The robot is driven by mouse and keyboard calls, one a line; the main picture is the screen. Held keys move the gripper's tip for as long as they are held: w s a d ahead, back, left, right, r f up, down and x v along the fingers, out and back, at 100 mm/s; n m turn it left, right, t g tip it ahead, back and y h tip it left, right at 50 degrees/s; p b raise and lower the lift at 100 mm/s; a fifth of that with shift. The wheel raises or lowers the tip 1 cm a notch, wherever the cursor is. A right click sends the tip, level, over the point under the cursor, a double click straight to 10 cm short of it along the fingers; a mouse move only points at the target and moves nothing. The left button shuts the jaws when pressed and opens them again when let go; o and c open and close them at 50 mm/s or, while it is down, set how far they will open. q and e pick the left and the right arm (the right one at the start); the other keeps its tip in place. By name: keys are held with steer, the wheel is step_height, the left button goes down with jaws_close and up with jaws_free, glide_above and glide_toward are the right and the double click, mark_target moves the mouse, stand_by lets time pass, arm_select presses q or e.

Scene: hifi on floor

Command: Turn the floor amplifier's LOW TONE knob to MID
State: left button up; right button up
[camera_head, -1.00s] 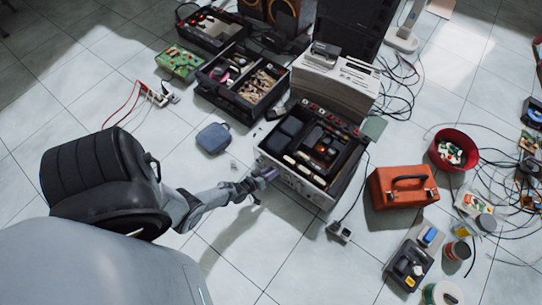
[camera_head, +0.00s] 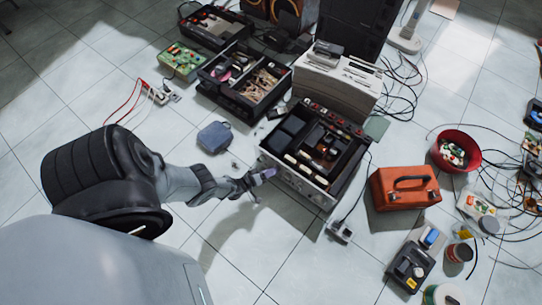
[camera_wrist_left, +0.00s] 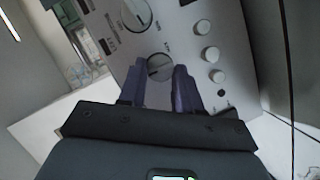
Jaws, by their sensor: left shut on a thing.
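The amplifier (camera_head: 300,185) sits on the tiled floor with its top open. Its silver front panel also shows in the left wrist view (camera_wrist_left: 228,38). My left gripper (camera_head: 266,174) is at the left end of this panel. In the left wrist view my left gripper (camera_wrist_left: 160,80) has its two purple-grey fingers on either side of a round silver knob (camera_wrist_left: 159,66), shut on it. The knob has a dark line across its face. Lettering beside it is too small to read. A larger knob (camera_wrist_left: 135,14) sits above it. My right gripper is out of view.
Several small knobs (camera_wrist_left: 212,54) are right of the fingers. An orange case (camera_head: 400,188) and a red bowl (camera_head: 456,149) stand right of the amplifier. A blue-grey pouch (camera_head: 214,137) and an open toolbox (camera_head: 240,85) lie left and behind. Bare floor lies in front.

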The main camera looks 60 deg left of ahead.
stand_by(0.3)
arm_select(q)
steer(key=o, duration=1)
steer(key=shift+o, duration=0.2)
steer(key=p+v, duration=0.3)
steer(key=v, duration=0.7)
steer(key=shift+s+p, duration=0.35)
steer(key=shift+p, duration=0.05)
steer(key=shift+r, duration=0.15)
